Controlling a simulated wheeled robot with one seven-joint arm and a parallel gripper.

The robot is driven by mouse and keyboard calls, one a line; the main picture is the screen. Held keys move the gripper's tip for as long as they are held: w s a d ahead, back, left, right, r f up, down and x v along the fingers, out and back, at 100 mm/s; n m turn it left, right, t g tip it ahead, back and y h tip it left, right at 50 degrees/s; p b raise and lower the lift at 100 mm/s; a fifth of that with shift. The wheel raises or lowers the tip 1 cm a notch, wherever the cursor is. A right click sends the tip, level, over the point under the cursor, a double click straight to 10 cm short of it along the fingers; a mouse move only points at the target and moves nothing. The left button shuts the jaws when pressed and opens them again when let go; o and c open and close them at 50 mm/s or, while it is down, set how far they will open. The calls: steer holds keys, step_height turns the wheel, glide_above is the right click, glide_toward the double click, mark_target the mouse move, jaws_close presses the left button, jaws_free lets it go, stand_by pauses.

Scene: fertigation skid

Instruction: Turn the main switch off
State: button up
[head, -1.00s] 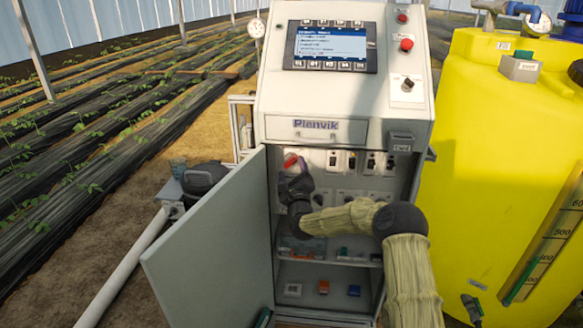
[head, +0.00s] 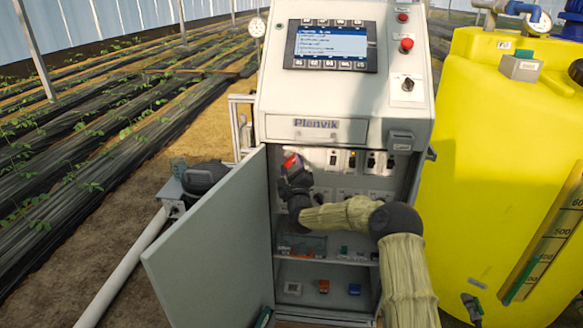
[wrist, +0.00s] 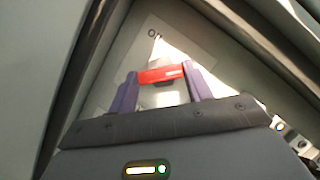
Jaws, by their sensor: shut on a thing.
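The main switch has a red handle (head: 291,160) on a light plate at the upper left inside the open cabinet. In the wrist view, the red handle (wrist: 161,74) lies across between the two purple fingers of my gripper (wrist: 160,84). My gripper is shut on this handle, with a finger at each end. An "O" mark shows on the plate (wrist: 185,50) just above the handle. In the head view, my gripper (head: 290,168) covers the lower part of the switch, so the handle's exact angle is hard to tell there.
The open cabinet door (head: 212,240) stands left of my arm. A row of breakers (head: 352,160) is right of the switch. Shelves below hold small parts, including an orange one (head: 324,286). A yellow tank (head: 490,170) stands at the right.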

steer(key=shift+n, duration=0.3)
steer(key=n, duration=0.2)
steer(key=n+g+y+b, duration=0.1)
steer(key=n, duration=0.1)
steer(key=shift+d+r+n+g, duration=0.15)
steer(key=shift+n+g, duration=0.15)
steer(key=n+g, duration=0.1)
steer(key=n, duration=0.1)
steer(key=n+g, duration=0.1)
steer(key=n, duration=0.1)
steer(key=shift+r+n, duration=0.2)
steer(key=shift+n, duration=0.1)
steer(key=n, duration=0.1)
steer(key=n+g+h+p, duration=0.1)
steer(key=n, duration=0.1)
steer(key=n+p, duration=0.1)
steer(key=shift+r+n+g, duration=0.3)
steer(key=shift+n+g+h+p, duration=0.4)
steer(key=shift+n+h+p, duration=0.5)
steer(key=shift+n+p, duration=0.5)
steer(key=shift+f, duration=0.1)
steer(key=o, duration=1)
steer(key=shift+c, duration=0.2)
